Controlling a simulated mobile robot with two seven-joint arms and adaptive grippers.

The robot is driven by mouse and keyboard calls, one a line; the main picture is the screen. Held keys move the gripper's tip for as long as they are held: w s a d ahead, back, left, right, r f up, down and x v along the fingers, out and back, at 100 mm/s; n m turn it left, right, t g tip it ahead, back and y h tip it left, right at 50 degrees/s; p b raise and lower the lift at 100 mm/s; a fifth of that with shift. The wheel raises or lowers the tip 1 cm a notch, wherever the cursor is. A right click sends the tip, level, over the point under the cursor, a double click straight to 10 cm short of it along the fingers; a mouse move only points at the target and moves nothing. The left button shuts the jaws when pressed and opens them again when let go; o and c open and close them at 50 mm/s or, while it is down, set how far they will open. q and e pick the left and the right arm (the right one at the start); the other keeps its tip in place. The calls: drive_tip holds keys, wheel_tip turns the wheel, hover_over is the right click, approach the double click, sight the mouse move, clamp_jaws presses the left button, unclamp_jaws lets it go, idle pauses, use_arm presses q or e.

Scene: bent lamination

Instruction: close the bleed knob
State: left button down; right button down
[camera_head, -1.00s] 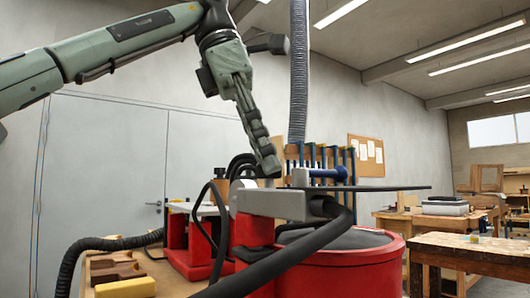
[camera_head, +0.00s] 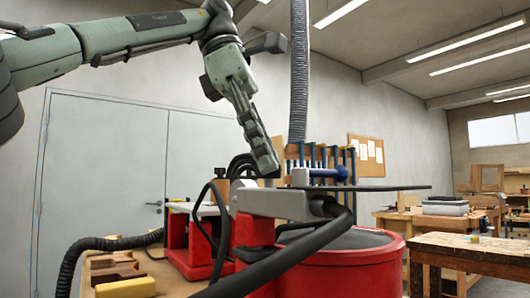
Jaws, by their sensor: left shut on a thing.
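My left gripper (camera_head: 266,167) reaches down from the upper left to the pale grey housing (camera_head: 270,203) on the red machine. Its fingers are closed at the small grey bleed knob (camera_head: 268,184) that stands on top of this housing. The fingertips hide most of the knob, so its turn position cannot be read. A blue handle on a light grey fitting (camera_head: 326,173) lies just right of the knob, apart from the fingers. My right gripper is not in view.
A thick black hose (camera_head: 290,262) runs from the housing toward the front. A red tub (camera_head: 360,268) stands below a thin dark plate (camera_head: 390,188). Sanding blocks (camera_head: 125,288) lie at lower left. A ribbed grey duct (camera_head: 299,80) hangs behind the gripper.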

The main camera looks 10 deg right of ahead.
use_arm(q)
drive_tip(key=c, duration=1.2)
unclamp_jaws()
drive_tip(key=shift+o, duration=0.2)
drive_tip(key=shift+n, duration=0.3)
